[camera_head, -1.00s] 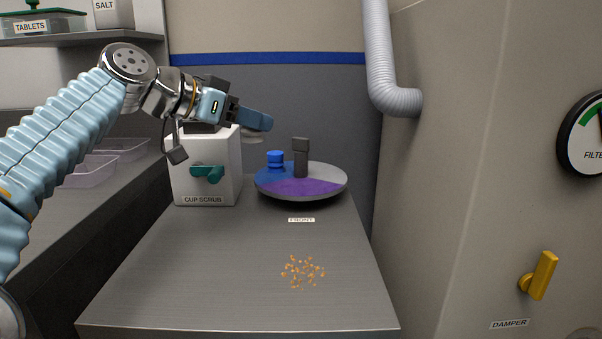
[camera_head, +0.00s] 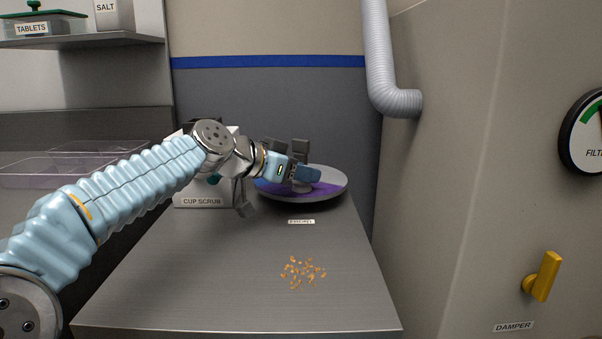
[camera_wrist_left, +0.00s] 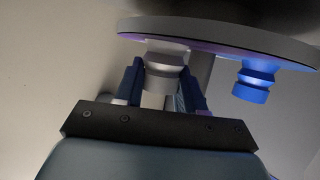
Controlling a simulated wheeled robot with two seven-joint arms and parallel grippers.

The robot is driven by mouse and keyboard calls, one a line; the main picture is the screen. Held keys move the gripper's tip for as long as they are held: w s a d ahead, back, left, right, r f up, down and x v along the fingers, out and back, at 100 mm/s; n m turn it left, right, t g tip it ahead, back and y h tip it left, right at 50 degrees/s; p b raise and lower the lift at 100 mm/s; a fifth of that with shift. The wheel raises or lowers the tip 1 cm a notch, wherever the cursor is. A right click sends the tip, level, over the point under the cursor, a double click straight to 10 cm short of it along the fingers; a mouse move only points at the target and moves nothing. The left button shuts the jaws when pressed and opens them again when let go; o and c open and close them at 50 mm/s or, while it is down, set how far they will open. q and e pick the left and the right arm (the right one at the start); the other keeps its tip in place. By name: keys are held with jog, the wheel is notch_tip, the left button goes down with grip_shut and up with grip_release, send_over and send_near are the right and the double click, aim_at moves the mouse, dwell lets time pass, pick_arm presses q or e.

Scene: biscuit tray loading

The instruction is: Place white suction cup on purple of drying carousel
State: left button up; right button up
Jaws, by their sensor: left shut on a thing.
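The drying carousel (camera_head: 340,185) is a round disc with blue, grey and purple sectors at the back of the bench. Its purple sector (camera_head: 326,188) shows just right of my left gripper (camera_head: 307,174). That gripper is shut on the white suction cup (camera_head: 303,187), low over the purple sector. In the left wrist view, which looks upside down, the white suction cup (camera_wrist_left: 165,72) sits between the blue fingers, against or very near the disc (camera_wrist_left: 140,25). I cannot tell whether it touches. A blue suction cup (camera_wrist_left: 254,80) stands on the disc beside it; my arm hides it in the head view.
The white CUP SCRUB box (camera_head: 202,201) stands left of the carousel, partly behind my arm. Orange crumbs (camera_head: 302,271) lie on the bench, whose front is otherwise clear. A grey duct (camera_head: 385,70) and a yellow damper handle (camera_head: 541,276) are to the right.

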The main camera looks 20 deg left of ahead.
pick_arm(q)
jog(key=shift+f, duration=0.1)
jog(key=o, duration=0.8)
jog(key=shift+c, duration=0.2)
jog(key=shift+s+a+r, duration=0.1)
jog(key=shift+a+r, duration=0.05)
jog(key=shift+r, duration=0.05)
jog(key=b+v, duration=0.1)
jog(key=v, duration=1)
jog(key=shift+s+a+r, duration=0.15)
jog(key=shift+s+r, duration=0.05)
jog(key=shift+s, duration=0.05)
